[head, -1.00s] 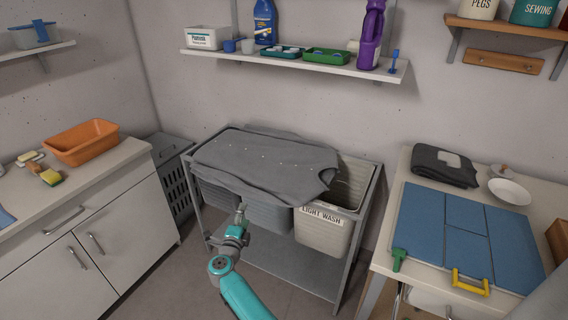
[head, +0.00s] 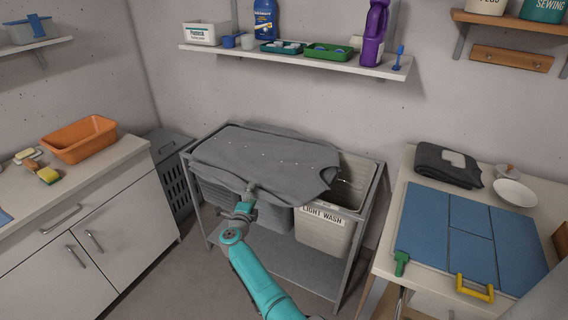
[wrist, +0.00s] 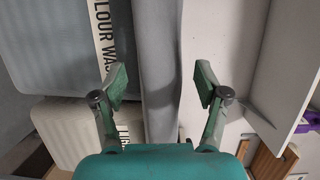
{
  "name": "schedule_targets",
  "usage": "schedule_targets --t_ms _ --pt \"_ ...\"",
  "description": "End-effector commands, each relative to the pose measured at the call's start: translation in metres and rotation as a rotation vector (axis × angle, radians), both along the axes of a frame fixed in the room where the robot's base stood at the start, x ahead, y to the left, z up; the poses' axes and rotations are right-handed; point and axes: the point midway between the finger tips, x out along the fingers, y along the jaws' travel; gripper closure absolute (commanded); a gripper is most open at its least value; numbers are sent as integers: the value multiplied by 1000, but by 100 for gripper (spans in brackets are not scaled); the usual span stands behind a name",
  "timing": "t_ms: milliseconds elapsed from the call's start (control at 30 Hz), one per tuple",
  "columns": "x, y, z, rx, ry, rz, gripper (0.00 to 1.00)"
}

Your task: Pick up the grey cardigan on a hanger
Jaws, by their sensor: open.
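The grey cardigan (head: 265,158) lies flat across the top of the bin frame, covering most of its bins, with a row of small pale dots along it. I cannot make out the hanger clearly. My gripper (head: 249,189) is at the cardigan's front edge in the head view; whether it touches is hard to tell. In the wrist view my gripper (wrist: 160,80) is open, with a grey strip of cloth (wrist: 157,60), seemingly the cardigan's edge, showing between its two fingers. Nothing is clamped.
The light wash bin (head: 322,230) stands open at the right of the metal frame (head: 372,190). A counter with an orange tub (head: 80,138) is at left. A table with a dark folded garment (head: 447,165) and blue folding board (head: 470,238) is at right. A loaded shelf (head: 290,62) hangs above.

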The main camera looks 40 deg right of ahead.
Motion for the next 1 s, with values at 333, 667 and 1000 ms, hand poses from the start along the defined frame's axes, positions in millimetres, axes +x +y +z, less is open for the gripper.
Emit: schedule_targets --t_ms 333,667,1000 --pt "18 -28 1 0 0 0 27" --pt "19 -28 0 1 -1 0 49" --pt "19 -29 1 -1 -1 0 100"
